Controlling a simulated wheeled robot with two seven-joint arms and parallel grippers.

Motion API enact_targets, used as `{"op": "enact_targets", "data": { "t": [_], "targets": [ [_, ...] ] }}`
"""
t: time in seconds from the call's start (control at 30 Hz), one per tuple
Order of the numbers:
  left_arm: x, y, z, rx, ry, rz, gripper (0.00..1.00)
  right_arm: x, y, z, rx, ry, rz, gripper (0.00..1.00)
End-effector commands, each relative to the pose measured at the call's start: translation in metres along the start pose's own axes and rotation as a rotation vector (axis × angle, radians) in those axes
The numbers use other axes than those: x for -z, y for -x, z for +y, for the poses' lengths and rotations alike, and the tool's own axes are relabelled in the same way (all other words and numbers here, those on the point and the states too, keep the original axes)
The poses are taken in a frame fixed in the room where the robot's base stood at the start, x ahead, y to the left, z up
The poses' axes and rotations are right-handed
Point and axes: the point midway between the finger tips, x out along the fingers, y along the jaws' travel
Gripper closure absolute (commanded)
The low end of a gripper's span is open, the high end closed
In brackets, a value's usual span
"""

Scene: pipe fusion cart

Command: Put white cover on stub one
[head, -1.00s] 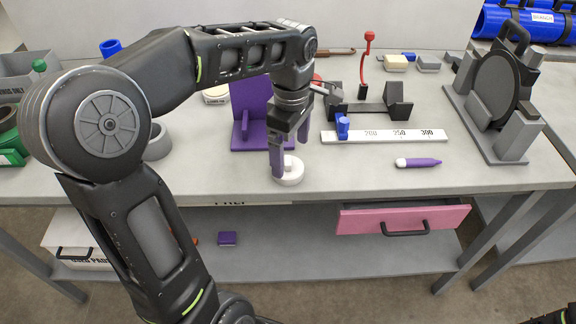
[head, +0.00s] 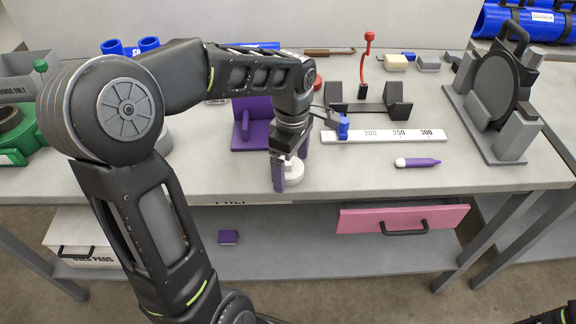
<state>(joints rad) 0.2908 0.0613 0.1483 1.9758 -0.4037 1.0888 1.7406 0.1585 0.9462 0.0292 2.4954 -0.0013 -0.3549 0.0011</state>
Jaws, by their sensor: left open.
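The white cover (head: 293,174) is a small round white piece on the bench near its front edge. My left gripper (head: 290,170) points down over it with purple fingers apart, one on the near left side and one on the far right. I cannot tell whether the fingers touch it. Two blue pipe ends (head: 149,44) show behind my left arm at the back left, partly hidden. I cannot tell which stub is stub one.
A purple bracket (head: 252,125) stands just behind the gripper. A white ruler (head: 385,136) with a blue slider and a purple marker (head: 418,163) lie to the right. The pink drawer (head: 403,219) below is partly open. A grey-black machine (head: 497,90) stands at right.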

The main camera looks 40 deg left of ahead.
Motion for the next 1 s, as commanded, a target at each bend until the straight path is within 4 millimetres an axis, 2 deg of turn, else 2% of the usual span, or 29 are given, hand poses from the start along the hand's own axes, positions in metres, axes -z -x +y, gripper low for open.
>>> {"op": "enact_targets", "data": {
  "t": [0.33, 1.0],
  "targets": [
    [-0.0001, 0.0005, 0.0001, -0.001, 0.000, 0.000, 0.06, 0.0000, 0.0000, 0.0000, 0.000, 0.000, 0.000, 0.04],
    [-0.0001, 0.0004, 0.0001, 0.000, 0.000, 0.000, 0.61, 0.0000, 0.0000, 0.0000, 0.000, 0.000, 0.000, 0.04]
  ]
}}
